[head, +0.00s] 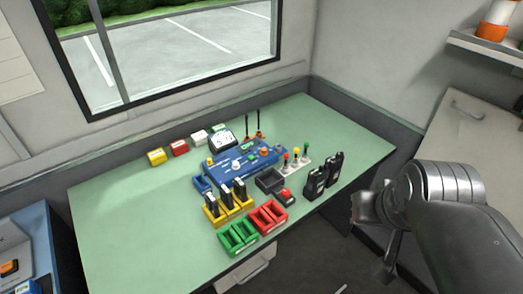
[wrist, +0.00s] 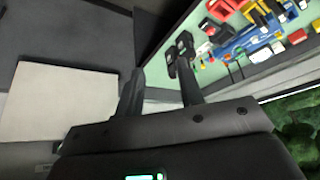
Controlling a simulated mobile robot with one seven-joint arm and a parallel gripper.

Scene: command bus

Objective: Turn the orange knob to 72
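A blue control panel (head: 238,163) lies on the green table, with several knobs and small fittings on top. A small orange knob (head: 264,152) shows near its right end; any number beside it is too small to read. The panel also shows, tilted, at the upper right of the wrist view (wrist: 238,43). My gripper (wrist: 160,80) is open and empty, its two dark fingers apart. It is off the table's right side, well away from the panel.
Yellow, red (head: 268,217) and green bins (head: 238,236) line the front. Two thin antennas (head: 260,124) rise behind. The table's left part is clear.

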